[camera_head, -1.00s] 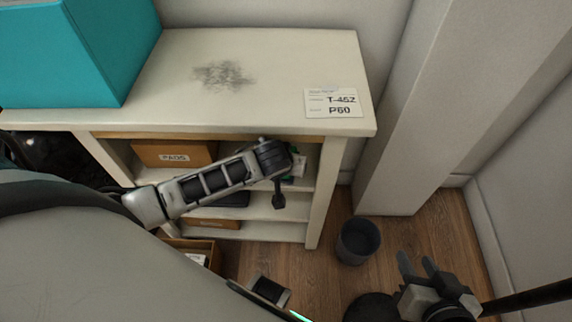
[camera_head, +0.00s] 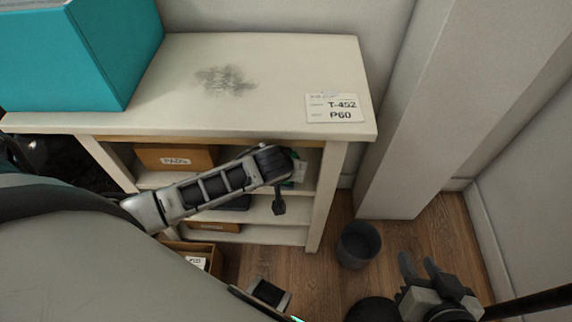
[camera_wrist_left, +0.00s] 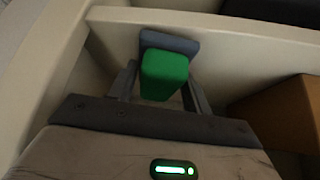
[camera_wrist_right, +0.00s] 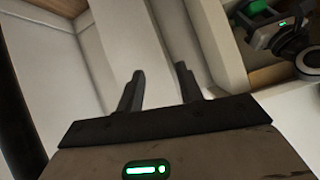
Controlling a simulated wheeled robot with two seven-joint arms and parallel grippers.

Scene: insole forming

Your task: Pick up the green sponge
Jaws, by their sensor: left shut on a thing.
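The green sponge (camera_wrist_left: 164,76) is between the two fingers of my left gripper (camera_wrist_left: 163,82) in the left wrist view. The gripper is shut on it inside the shelf unit. A grey-blue slab (camera_wrist_left: 171,43) shows directly behind the sponge; I cannot tell if they are joined. The sponge also shows as a green patch (camera_wrist_right: 260,9) at the top of the right wrist view. In the head view my left arm reaches into the shelves and its gripper is mostly hidden. My right gripper (camera_wrist_right: 159,78) is open and empty; its parted fingers also show low right in the head view (camera_head: 418,264).
The white shelf unit (camera_head: 270,75) has a teal box (camera_head: 80,60) and a label card (camera_head: 334,108) on top. A cardboard box (camera_head: 175,157) sits on a shelf beside my left arm. A dark bin (camera_head: 358,245) stands on the wooden floor between the unit and my right gripper.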

